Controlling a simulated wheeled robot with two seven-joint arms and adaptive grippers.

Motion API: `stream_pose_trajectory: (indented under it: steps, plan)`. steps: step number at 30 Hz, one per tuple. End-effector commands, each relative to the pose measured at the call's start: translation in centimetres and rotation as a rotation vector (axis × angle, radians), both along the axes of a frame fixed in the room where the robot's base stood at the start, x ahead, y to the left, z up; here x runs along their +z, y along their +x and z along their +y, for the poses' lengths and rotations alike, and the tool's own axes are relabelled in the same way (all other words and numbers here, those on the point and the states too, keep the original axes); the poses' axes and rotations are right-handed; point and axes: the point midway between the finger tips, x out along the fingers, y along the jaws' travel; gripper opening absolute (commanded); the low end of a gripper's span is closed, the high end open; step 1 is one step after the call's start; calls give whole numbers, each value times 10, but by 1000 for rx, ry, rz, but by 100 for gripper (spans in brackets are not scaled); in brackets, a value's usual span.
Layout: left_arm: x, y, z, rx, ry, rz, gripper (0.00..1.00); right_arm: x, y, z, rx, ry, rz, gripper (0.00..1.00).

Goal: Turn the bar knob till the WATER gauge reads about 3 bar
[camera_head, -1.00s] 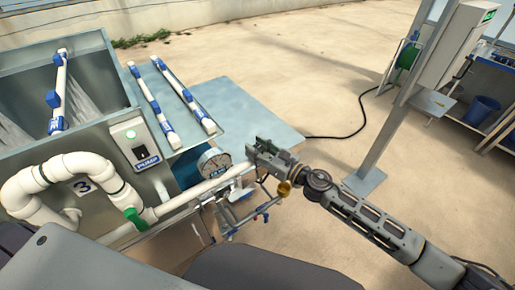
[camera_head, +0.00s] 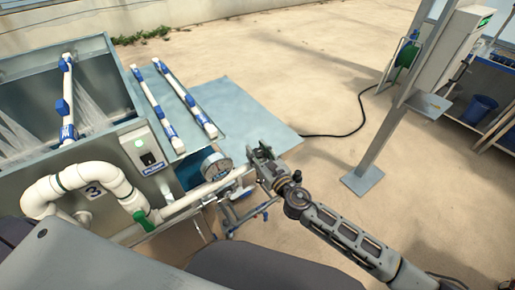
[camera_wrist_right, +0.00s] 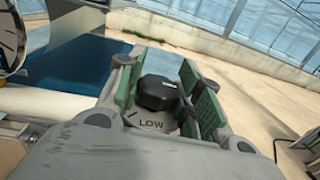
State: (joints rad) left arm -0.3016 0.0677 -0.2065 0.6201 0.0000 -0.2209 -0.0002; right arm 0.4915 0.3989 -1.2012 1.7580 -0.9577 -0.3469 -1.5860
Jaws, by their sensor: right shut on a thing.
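The black bar knob (camera_wrist_right: 158,92) sits between the green-padded fingers of my right gripper (camera_wrist_right: 164,88) in the wrist view, above a grey plate marked LOW. In the head view my right gripper (camera_head: 260,158) is at the end of the white pipe and hides the knob; it is shut on the knob. The WATER gauge (camera_head: 215,166) is a round dial just left of the gripper, seen at a slant, its needle too small to read. Part of a dial (camera_wrist_right: 10,38) shows at the wrist view's left edge; its reading cannot be told. My left gripper is not in view.
A white pipe (camera_head: 185,203) with a green valve (camera_head: 144,220) runs along the tank (camera_head: 105,100). A PUMP switch box (camera_head: 144,149) is on the tank's side. Water sprays in the tank. A blue-grey table top (camera_head: 245,115) lies behind; a post (camera_head: 385,125) stands right.

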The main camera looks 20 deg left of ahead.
Motion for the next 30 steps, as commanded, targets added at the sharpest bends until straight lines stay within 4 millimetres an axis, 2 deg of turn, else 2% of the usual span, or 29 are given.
stream_pose_trajectory:
  steps: [3,11,21,30]
  plan:
    - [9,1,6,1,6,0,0,1,-1,1,-71,2,5,11]
    - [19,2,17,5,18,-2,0,0,-1,1,-233,2,5,11]
    - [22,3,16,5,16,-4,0,0,-1,1,-402,1,2,11]
    - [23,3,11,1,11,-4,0,-1,0,0,-461,0,1,11]
